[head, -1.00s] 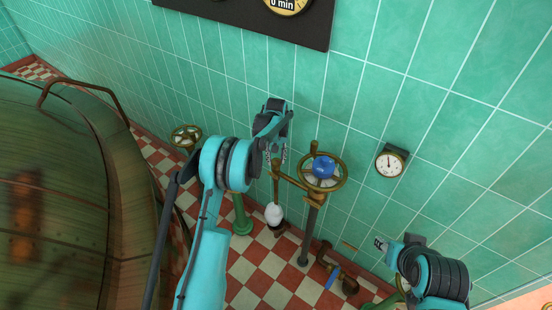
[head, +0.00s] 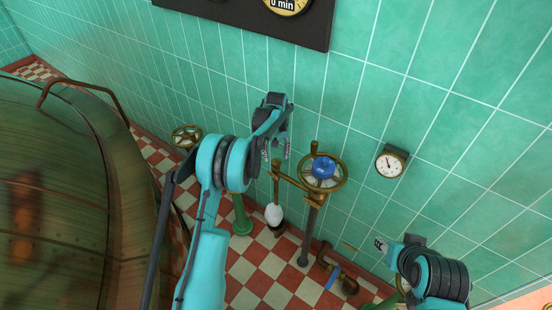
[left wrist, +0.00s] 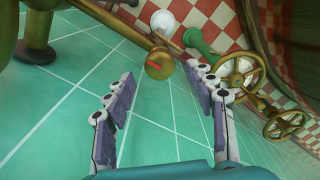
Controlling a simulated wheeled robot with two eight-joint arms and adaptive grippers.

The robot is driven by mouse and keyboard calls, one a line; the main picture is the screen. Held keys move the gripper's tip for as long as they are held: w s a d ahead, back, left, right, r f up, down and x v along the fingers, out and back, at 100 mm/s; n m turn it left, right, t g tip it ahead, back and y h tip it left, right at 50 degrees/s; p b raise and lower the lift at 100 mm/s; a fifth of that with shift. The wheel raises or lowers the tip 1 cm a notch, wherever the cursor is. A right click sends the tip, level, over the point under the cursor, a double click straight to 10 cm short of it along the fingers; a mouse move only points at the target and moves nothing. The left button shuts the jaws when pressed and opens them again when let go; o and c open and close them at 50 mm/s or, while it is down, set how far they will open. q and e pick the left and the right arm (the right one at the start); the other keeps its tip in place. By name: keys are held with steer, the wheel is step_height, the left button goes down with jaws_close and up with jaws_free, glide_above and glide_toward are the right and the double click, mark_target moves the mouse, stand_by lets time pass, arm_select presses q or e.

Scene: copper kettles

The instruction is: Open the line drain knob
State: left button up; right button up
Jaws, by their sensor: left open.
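A brass knob with a red mark on its face (left wrist: 158,66) ends a brass pipe in the left wrist view; no label shows, but it looks like the drain knob. In the head view it appears as the upright brass end (head: 277,166) of the side pipe, above a white bulb (head: 274,214). My left gripper (head: 275,152) is open and empty, just above the knob and apart from it. In the left wrist view the knob lies beyond the open fingers (left wrist: 160,92). My right gripper (head: 380,243) is at lower right, too small to read.
A brass handwheel with a blue centre (head: 323,168) stands close right of the knob. Another handwheel (head: 186,136) is at left. A round gauge (head: 390,163) hangs on the green tiled wall (head: 450,140). A large copper kettle (head: 60,190) fills the left.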

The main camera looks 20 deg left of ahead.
mark_target(276, 161)
arm_select(q)
step_height(276, 161, up, 10)
steer(key=shift+f, duration=0.25)
steer(key=shift+s, duration=0.1)
steer(key=s+d+r+m+t, duration=0.1)
steer(key=s+r+t, duration=0.1)
steer(key=s+r, duration=0.6)
steer(key=s+d+r+m+t, duration=0.1)
steer(key=s+r+m+t, duration=0.1)
steer(key=s+r, duration=0.6)
steer(key=s+f+m+t, duration=0.1)
steer(key=s+f, duration=0.3)
steer(key=s, duration=0.6)
steer(key=s+d+f+m+t, duration=0.1)
steer(key=s+f, duration=0.3)
steer(key=s, duration=0.6)
steer(key=shift+t, duration=0.6)
